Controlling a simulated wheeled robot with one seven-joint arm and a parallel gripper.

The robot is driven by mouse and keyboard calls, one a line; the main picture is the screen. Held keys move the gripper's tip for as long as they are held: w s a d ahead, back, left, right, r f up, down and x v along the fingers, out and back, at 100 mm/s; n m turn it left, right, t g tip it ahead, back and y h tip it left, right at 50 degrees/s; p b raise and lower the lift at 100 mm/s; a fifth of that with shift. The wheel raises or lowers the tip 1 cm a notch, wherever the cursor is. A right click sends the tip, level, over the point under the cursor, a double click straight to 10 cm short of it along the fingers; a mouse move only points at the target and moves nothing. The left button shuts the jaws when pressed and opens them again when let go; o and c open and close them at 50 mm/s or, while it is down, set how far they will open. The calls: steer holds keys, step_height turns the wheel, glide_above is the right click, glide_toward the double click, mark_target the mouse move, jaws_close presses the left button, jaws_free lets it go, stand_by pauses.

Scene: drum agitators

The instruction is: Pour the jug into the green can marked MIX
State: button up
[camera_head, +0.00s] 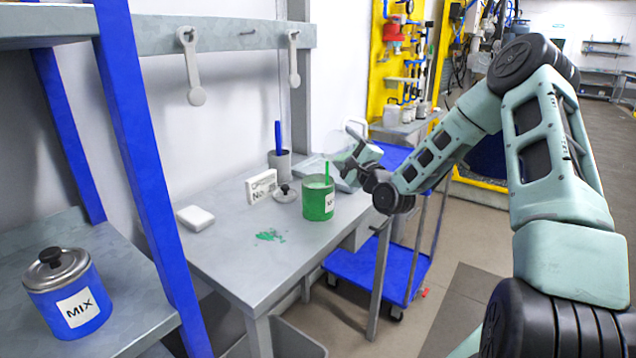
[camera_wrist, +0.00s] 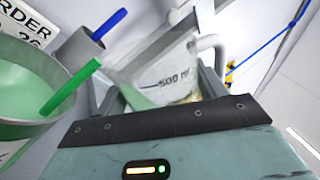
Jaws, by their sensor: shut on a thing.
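The green can (camera_head: 318,203) stands open near the right end of the grey workbench, with a green stick in it and a label partly turned away. In the wrist view the open can (camera_wrist: 20,128) is at the left, with pale green contents. My gripper (camera_head: 364,160) is shut on the clear jug (camera_head: 338,143), held above and just right of the can. The jug (camera_wrist: 163,72) shows a 500 ml mark and some pale green inside; it looks tilted. I see no stream leaving it.
A blue can marked MIX (camera_head: 72,298), lidded, stands on the left bench. A loose lid (camera_head: 286,193), an order card (camera_head: 261,187), a grey cup (camera_head: 280,165) with a blue stick and a white block (camera_head: 195,217) surround green spills (camera_head: 269,236). A blue trolley (camera_head: 370,275) stands right.

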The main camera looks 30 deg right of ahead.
mark_target(328, 137)
steer(key=shift+a+f+n, duration=0.1)
steer(key=shift+n, duration=0.2)
steer(key=shift+a+r+n+y, duration=0.7)
steer(key=shift+a+r+n, duration=0.3)
steer(key=shift+r+n, duration=0.15)
stand_by(0.6)
steer(key=shift+a+f+n+y+b, duration=0.2)
steer(key=shift+n+b, duration=0.25)
steer(key=shift+n, duration=0.15)
steer(key=shift+a+f+n+y+b, duration=0.1)
steer(key=shift+f+n+y+b, duration=0.1)
steer(key=shift+n+b, duration=0.3)
